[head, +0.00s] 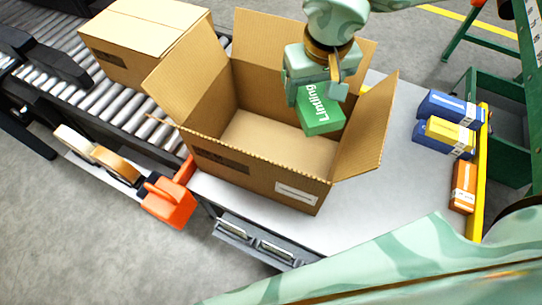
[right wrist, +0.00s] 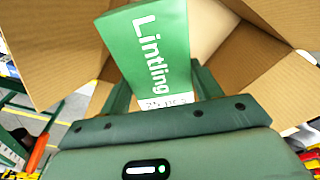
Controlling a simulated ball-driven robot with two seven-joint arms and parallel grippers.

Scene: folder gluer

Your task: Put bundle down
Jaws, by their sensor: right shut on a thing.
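A green bundle (head: 321,112) with white "Lintling" lettering is held by my right gripper (head: 318,90). The gripper is shut on it, above the right part of an open cardboard box (head: 243,168). The bundle also fills the middle of the right wrist view (right wrist: 148,48), tilted between the fingers (right wrist: 165,88). The box's flaps stand open and its visible floor is bare; the bundle hides part of the inside. Whether the bundle touches the box cannot be told. My left gripper is not in view.
A closed carton (head: 140,38) sits on the roller conveyor (head: 75,88) at the left. Blue, yellow and orange packs (head: 463,187) lie on the right of the grey table (head: 395,200) beside a yellow rail (head: 482,185). An orange tape dispenser (head: 168,203) is at the table's left edge.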

